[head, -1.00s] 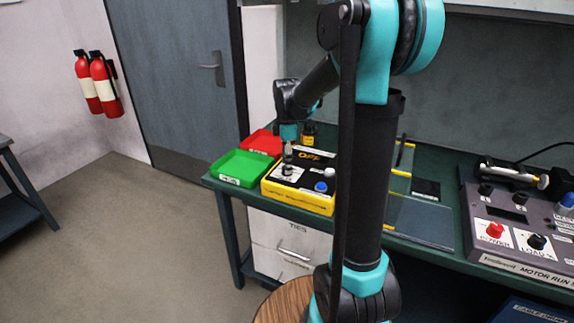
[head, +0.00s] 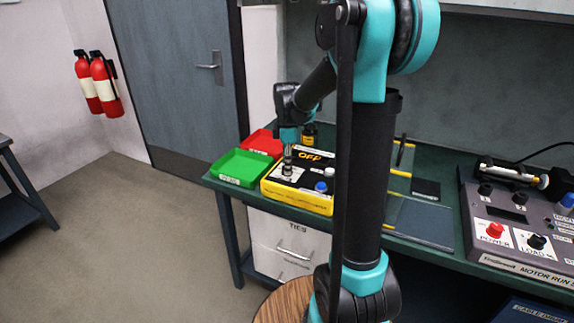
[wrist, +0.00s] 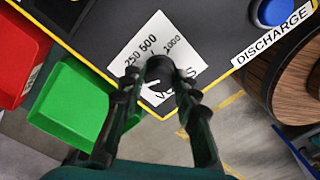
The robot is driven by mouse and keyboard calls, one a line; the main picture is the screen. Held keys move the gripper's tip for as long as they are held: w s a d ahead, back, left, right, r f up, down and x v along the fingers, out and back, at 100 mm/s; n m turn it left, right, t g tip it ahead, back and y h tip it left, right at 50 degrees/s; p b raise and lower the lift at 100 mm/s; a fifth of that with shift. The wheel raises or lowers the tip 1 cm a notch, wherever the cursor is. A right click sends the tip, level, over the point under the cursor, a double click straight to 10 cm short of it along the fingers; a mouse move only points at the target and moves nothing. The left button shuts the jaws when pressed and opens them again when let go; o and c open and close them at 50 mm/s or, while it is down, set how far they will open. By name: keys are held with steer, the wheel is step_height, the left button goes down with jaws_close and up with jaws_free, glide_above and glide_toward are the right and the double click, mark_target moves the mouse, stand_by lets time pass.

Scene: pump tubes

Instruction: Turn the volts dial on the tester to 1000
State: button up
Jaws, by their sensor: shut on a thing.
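The tester (head: 318,204) is a yellow box with a dark top, and its display (head: 311,156) reads OFF. The volts dial (wrist: 160,69) is a small black knob on a white plate (wrist: 138,47) marked 250, 500 and 1000. My gripper (wrist: 160,82) comes down over the dial, with one finger on each side, shut on it. The fingers partly cover the plate and the lettering below the dial. I cannot tell which number the dial points to. In the head view my gripper (head: 287,170) stands upright over the tester's near left part.
A blue discharge button (wrist: 281,10) is right of the dial. A green tray (head: 241,166) and a red tray (head: 264,141) stand to the left. A grey motor panel (head: 518,270) is at the bench's right, and a small bottle (head: 309,133) is behind the tester.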

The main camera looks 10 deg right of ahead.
steer(key=m, duration=0.6)
steer(key=shift+m, duration=0.3)
steer(key=m, duration=0.3)
steer(key=shift+m, duration=0.3)
steer(key=m, duration=0.3)
steer(key=shift+m, duration=0.4)
steer(key=m, duration=1.2)
steer(key=shift+m, duration=0.3)
steer(key=o, duration=1.2)
steer(key=shift+c, duration=0.2)
